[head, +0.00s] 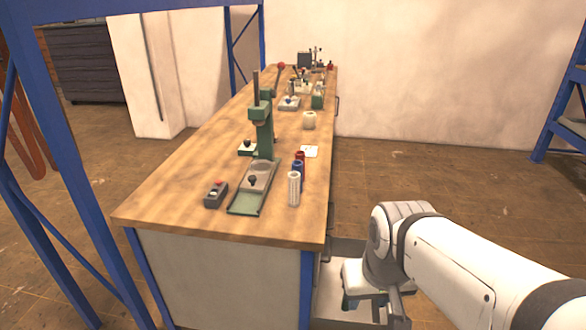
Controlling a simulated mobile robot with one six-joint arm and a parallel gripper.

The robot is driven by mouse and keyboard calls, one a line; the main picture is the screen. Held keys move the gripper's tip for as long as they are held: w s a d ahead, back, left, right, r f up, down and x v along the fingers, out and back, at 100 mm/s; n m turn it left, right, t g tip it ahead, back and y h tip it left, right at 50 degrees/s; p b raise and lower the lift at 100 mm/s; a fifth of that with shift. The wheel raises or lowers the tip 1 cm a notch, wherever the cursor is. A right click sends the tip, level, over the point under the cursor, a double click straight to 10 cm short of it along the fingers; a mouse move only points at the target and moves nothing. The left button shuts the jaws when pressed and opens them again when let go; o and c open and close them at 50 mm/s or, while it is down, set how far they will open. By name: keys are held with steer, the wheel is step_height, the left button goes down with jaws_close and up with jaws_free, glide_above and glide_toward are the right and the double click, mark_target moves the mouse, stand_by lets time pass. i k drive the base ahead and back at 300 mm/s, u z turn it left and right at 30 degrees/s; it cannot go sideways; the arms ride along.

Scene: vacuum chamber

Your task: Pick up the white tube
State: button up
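The white tube (294,190) stands upright near the right edge of the wooden workbench (170,200), toward its near end. A blue tube (298,172) and a red tube (300,156) stand just behind it. My gripper (376,312) is low at the bottom of the view, to the right of the bench and below its top, apart from the tube. Its fingers are small and partly hidden, so I cannot see whether they are open or shut.
A green press stand (264,135) rises left of the tubes. A small control box (216,194) sits near the front. Blue rack posts (60,150) frame the left. Floor right of the bench is open.

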mark_target(294, 189)
steer(key=u, duration=0.05)
steer(key=i, duration=1)
steer(key=z, duration=0.05)
